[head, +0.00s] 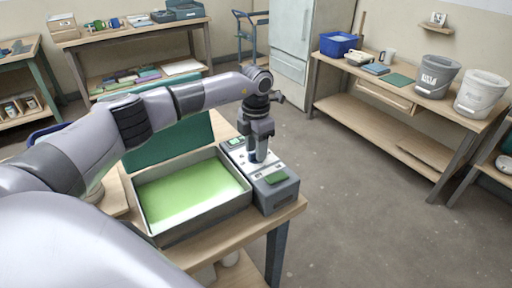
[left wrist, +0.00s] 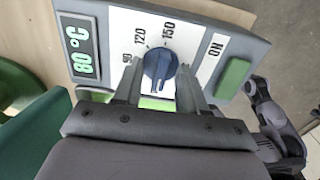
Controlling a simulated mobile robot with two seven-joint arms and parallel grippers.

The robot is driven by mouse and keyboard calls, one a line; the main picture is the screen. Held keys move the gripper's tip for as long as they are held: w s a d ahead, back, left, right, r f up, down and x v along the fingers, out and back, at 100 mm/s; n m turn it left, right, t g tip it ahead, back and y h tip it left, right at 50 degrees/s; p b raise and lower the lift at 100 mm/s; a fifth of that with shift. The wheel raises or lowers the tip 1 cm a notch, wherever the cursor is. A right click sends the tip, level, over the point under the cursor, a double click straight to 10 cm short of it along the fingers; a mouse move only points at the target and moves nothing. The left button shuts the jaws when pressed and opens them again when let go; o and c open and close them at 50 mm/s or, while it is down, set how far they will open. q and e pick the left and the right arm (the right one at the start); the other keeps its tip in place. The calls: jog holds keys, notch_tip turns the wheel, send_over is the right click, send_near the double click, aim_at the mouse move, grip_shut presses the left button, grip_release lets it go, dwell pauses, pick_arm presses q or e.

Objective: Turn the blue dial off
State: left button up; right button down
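The blue dial (left wrist: 160,64) sits on the white face of a grey control box (head: 277,193), with a printed scale that includes 120 and 150. It has a ridged grip; I cannot tell for sure which mark it points at. My left gripper (head: 257,158) points down over the box. In the left wrist view its two fingers (left wrist: 160,78) stand on either side of the dial, open, with small gaps showing beside it. A green display (left wrist: 80,48) reads 80 °C. A green button (left wrist: 233,77) is beside an ON label.
A tray (head: 150,216) with a green inside and a raised dark green lid (head: 168,146) stands left of the box on the wooden table (head: 290,214). A bench (head: 390,97) with grey buckets (head: 436,76) stands at the right. The floor between is clear.

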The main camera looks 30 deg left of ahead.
pick_arm(q)
jog(key=shift+r+b, duration=0.5)
jog(key=shift+r, duration=3.05)
jog(key=shift+s, duration=0.1)
